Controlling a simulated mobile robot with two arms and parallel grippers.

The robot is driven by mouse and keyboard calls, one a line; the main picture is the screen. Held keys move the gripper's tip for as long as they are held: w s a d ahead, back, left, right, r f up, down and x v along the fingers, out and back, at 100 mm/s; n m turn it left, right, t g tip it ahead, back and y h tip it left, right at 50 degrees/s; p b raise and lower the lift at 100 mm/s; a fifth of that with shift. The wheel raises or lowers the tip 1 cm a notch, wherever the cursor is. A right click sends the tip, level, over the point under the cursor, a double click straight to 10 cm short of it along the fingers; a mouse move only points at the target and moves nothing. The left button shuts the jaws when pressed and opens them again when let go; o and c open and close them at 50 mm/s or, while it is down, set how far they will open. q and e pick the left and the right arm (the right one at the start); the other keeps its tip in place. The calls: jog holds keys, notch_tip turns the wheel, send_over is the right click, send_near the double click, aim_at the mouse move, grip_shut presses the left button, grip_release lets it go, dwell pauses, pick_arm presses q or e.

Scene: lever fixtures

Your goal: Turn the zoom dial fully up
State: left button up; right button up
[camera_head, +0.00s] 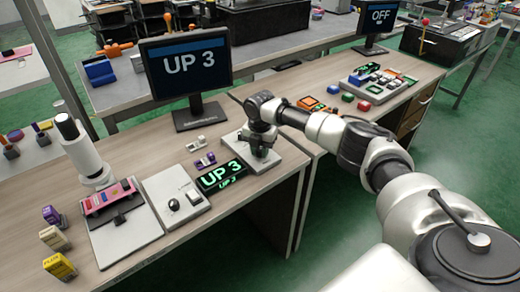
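My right gripper (262,146) points down over a grey base plate (286,160) at the right part of the near desk. It covers the middle of this plate, and the dial itself is hidden by the fingers. I cannot tell whether the fingers are closed on it. A small black display (220,177) beside the plate reads UP 3 in green. The monitor (186,60) behind it also reads UP 3. My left gripper is not in view.
Small boxes (54,238) line the left edge. Another desk holds coloured buttons (374,88).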

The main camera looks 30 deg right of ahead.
jog(key=shift+c, duration=1.2)
